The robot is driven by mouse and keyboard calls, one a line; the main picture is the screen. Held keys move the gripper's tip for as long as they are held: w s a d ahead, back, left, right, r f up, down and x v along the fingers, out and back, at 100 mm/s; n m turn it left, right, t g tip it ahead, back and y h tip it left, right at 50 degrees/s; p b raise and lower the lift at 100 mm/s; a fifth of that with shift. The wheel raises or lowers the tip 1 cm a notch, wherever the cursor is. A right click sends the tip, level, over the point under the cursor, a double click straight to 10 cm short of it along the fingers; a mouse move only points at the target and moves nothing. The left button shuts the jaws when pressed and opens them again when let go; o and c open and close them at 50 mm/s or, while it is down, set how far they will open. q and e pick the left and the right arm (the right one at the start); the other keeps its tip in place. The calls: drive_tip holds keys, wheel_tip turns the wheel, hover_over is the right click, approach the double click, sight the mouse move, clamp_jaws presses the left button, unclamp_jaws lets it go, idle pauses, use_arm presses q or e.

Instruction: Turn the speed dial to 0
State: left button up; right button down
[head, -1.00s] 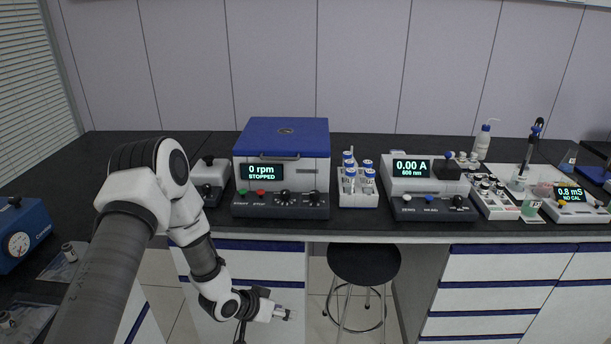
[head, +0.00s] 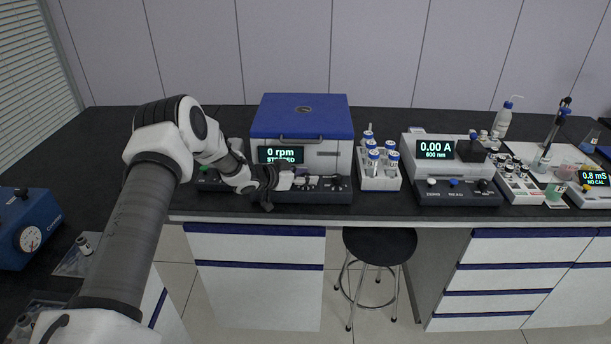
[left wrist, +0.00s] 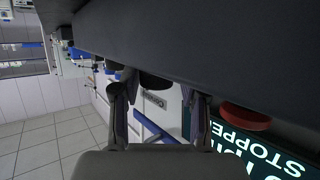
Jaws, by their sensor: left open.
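The centrifuge (head: 300,120) has a blue lid, a screen reading 0 rpm, STOPPED, and a dark front panel with two black dials. The near dial (left wrist: 155,82) shows between my left fingers in the left wrist view. The other dial (head: 337,184) is to its right in the head view. Dial labels are not readable, and the pointer is not clear. My left gripper (head: 297,181) is open at the panel, its fingers (left wrist: 160,86) on either side of the near dial; contact cannot be told. The red button (left wrist: 243,117) lies outside the fingers. My right gripper is out of view.
A vial rack (head: 379,178) stands just right of the centrifuge, then a photometer (head: 458,190) reading 0.00 A. A blue device (head: 28,230) with a gauge stands at the left. A stool (head: 380,243) is below the bench. The bench front strip (head: 400,212) is clear.

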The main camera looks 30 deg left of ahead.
use_arm(q)
drive_tip(key=shift+d+r, duration=0.15)
drive_tip(key=shift+d, duration=0.05)
drive_tip(key=shift+c, duration=0.6)
clamp_jaws()
